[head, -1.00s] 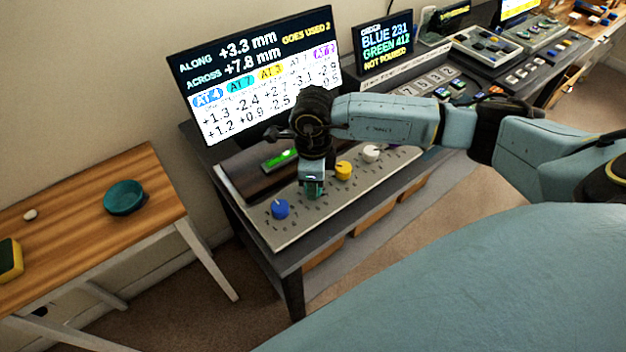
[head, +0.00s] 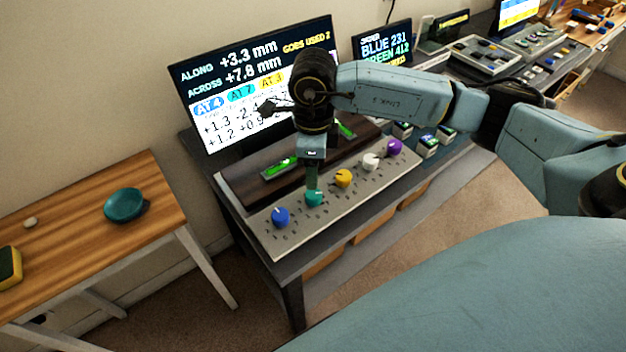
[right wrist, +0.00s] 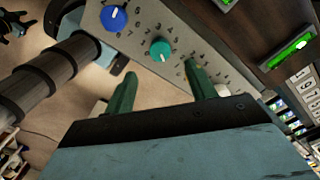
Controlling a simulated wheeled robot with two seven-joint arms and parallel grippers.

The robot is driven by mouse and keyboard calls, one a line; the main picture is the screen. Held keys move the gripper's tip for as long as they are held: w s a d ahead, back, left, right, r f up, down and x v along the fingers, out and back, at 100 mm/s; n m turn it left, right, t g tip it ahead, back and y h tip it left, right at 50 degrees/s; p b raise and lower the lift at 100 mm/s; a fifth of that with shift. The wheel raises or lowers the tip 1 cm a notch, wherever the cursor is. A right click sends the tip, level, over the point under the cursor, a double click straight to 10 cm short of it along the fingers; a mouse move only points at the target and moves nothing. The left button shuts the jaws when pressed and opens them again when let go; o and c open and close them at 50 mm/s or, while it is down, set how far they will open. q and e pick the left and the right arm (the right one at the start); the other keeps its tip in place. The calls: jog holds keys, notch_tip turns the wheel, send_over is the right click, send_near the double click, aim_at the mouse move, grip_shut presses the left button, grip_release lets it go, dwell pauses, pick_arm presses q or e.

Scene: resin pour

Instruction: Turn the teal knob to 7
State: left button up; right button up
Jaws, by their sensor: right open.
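The teal knob (head: 314,199) sits on the light panel (head: 292,238), between the blue knob (head: 281,217) and the yellow knob (head: 343,178). It also shows in the right wrist view (right wrist: 160,50), with a pale pointer mark. My right gripper (head: 311,184) is just above the teal knob, pointing down. In the right wrist view its green fingers (right wrist: 160,84) stand apart with nothing between them, clear of the knob. The screen (head: 250,80) has a teal label reading AT 7. The dial digits are too small to read surely. My left gripper is not in view.
White (head: 371,161) and purple (head: 394,147) knobs continue the row. A dark raised strip with green-lit windows (head: 281,167) lies behind the panel.

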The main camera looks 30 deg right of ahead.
notch_tip(320, 180, up, 5)
jog(key=shift+r, duration=0.1)
dwell(0.6)
